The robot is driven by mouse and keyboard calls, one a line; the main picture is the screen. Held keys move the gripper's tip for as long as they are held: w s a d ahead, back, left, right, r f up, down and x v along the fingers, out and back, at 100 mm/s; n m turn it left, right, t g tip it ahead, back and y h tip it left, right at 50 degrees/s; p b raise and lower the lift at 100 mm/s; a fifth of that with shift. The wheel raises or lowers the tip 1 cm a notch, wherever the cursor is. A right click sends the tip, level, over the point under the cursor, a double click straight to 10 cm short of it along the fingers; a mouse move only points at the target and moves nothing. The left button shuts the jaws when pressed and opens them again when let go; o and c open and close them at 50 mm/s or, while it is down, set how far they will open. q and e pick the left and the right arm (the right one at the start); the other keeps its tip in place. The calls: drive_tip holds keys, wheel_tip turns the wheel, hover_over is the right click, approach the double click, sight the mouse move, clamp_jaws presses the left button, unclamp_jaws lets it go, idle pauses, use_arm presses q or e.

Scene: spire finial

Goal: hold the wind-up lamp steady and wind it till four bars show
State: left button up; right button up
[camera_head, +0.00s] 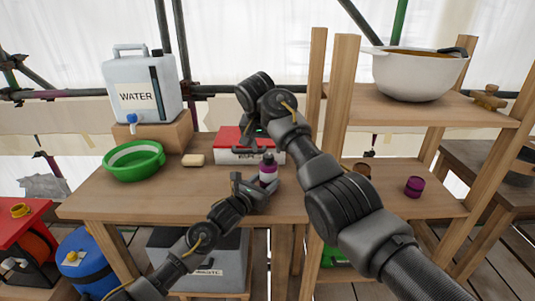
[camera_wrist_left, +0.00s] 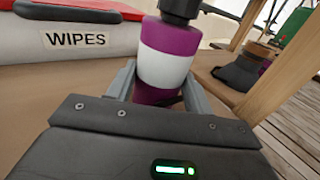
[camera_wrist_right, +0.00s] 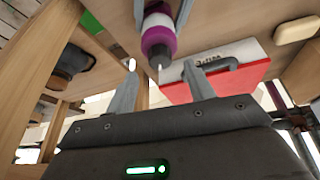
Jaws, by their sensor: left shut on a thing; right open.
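A purple bottle-like cylinder with a white band and a dark top (camera_head: 268,173) stands upright at the table's front; I cannot tell whether it is the lamp. No bars show on it. My left gripper (camera_head: 262,188) is shut around its lower part, as the left wrist view shows the cylinder (camera_wrist_left: 168,52) between both fingers (camera_wrist_left: 160,92). My right gripper (camera_wrist_right: 160,82) is open and empty. In the right wrist view the cylinder's dark top (camera_wrist_right: 158,53) points toward the gap between its fingertips, apart from them. In the head view the right fingertips are hard to make out.
A red-and-white wipes box (camera_head: 232,155) stands close behind the cylinder. A soap-like block (camera_head: 194,160), green bowl (camera_head: 133,161) and water container (camera_head: 142,92) are to the left. A wooden shelf with a white pot (camera_head: 415,78) and a purple cup (camera_head: 414,187) is on the right.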

sight(268, 156)
drive_tip(key=shift+x, duration=2)
drive_tip(key=shift+c, duration=0.2)
drive_tip(key=c, duration=0.9)
drive_tip(key=shift+a+m+g+h, duration=0.15)
drive_tip(key=shift+m+h, duration=0.15)
drive_tip(key=shift+m, duration=0.5)
drive_tip(key=shift+m+g+h, duration=0.15)
drive_tip(key=shift+m+h, duration=0.15)
drive_tip(key=shift+m, duration=0.5)
drive_tip(key=shift+c, duration=0.2)
drive_tip(key=o, duration=1)
drive_tip(key=shift+v, duration=3.75)
